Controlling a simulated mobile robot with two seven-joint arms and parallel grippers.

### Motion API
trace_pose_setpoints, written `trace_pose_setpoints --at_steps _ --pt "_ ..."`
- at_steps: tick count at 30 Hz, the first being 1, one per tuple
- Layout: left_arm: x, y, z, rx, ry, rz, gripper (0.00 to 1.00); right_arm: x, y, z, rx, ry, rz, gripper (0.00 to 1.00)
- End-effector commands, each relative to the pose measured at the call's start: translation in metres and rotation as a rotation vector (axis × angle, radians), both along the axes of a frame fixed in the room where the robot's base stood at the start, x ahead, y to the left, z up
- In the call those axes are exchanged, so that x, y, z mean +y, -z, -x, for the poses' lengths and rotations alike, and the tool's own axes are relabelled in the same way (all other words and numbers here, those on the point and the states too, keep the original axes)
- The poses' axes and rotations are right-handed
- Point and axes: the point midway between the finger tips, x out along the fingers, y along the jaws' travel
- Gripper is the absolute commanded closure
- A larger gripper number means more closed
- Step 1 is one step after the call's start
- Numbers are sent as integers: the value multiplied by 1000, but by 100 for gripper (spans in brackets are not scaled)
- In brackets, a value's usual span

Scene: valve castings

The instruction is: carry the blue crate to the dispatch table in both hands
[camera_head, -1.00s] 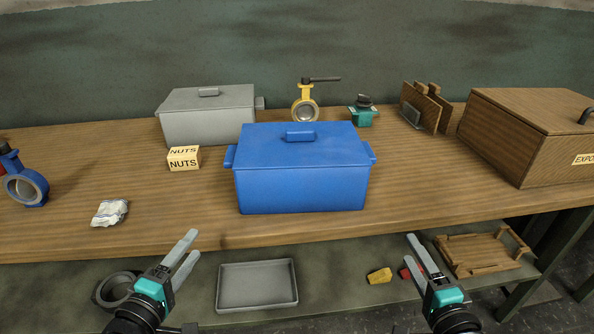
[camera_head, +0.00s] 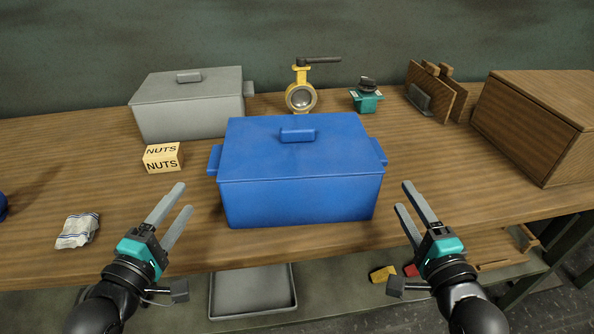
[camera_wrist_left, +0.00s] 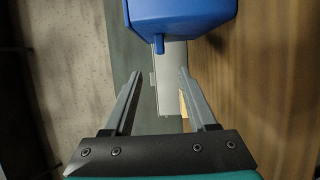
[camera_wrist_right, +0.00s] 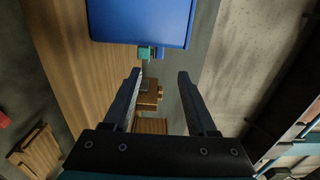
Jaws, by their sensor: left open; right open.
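The blue crate (camera_head: 298,195) has its lid on and sits on the wooden bench near its front edge. It has a handle on the lid and a side handle at each end. My left gripper (camera_head: 176,200) is open and empty, in front and to the left of the crate. My right gripper (camera_head: 409,197) is open and empty, in front and to the right of it. The crate also shows at the top of the left wrist view (camera_wrist_left: 180,15) and the right wrist view (camera_wrist_right: 140,22). Neither gripper touches it. I cannot tell which table is the dispatch table.
A grey lidded crate (camera_head: 190,112) stands behind left, with a nuts box (camera_head: 163,157) and a crumpled cloth (camera_head: 78,230) in front. A yellow valve (camera_head: 301,97), a green part (camera_head: 366,98), a wooden rack (camera_head: 437,92) and a wooden box (camera_head: 535,125) stand behind and right. A grey tray (camera_head: 253,292) lies below.

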Motion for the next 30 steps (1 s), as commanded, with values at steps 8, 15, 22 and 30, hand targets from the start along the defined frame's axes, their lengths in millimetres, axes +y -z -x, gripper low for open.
trace_pose_setpoints --at_steps 8,15,22,30 --pt "-4 -1 -18 -2 -1 1 43 3 0 -19 -2 0 2 43" --pt "-13 -1 -51 -2 0 1 43 7 -1 -52 -2 0 1 43" --pt "-22 -1 -83 -2 0 0 43 12 0 -85 -1 0 1 43" --pt "-32 -1 -121 -1 0 0 43 17 -1 -124 -1 0 1 43"
